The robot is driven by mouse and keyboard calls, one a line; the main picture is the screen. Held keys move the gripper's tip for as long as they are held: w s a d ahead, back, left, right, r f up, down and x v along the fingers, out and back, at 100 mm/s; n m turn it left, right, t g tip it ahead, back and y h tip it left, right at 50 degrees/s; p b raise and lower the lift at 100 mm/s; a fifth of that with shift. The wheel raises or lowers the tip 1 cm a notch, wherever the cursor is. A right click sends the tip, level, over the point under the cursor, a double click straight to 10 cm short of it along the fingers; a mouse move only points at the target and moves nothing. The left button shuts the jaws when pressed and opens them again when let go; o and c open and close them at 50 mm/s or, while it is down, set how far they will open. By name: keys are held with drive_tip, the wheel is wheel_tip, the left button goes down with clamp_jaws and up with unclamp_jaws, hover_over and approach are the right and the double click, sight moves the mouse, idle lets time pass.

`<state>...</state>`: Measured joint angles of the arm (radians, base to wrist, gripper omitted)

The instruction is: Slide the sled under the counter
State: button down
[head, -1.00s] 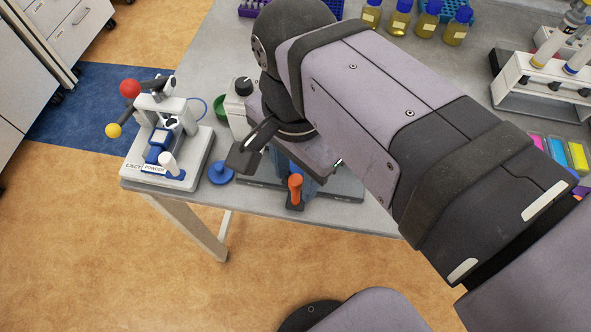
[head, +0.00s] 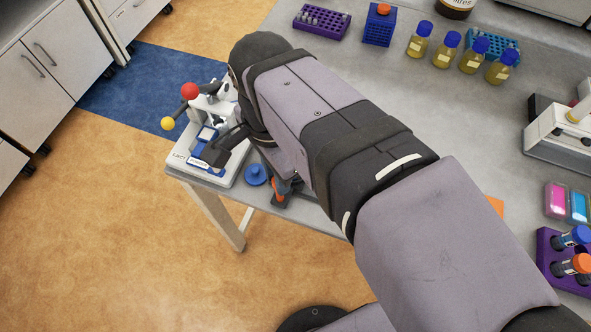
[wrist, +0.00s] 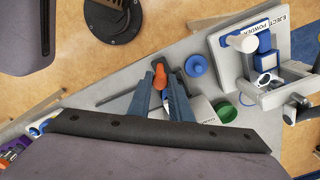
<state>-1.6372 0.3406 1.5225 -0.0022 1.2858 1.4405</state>
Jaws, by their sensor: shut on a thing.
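The sled's upright orange handle (head: 281,188) stands near the front edge of the table. My gripper (wrist: 157,88) is shut on this handle (wrist: 160,72), its blue-grey fingers closing around it from both sides. The sled's base is mostly covered by my fingers and arm. The counter (wrist: 204,112), a pale box with a lettered face, is close beside my right finger in the wrist view, next to a green cup (wrist: 226,112). In the head view my arm hides the counter and most of my gripper.
A blue round knobbed piece (head: 255,175) lies just left of the handle; it also shows in the wrist view (wrist: 197,65). The white press (head: 240,160) with red and yellow ball levers stands left. Amber bottles (head: 446,50) and racks stand at the back.

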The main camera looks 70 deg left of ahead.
drive_tip(key=shift+s+a+r, duration=0.1)
drive_tip(key=shift+a, duration=0.05)
drive_tip(key=c, duration=1.6)
unclamp_jaws()
drive_tip(key=shift+s, duration=0.1)
drive_tip(key=shift+r, duration=3.65)
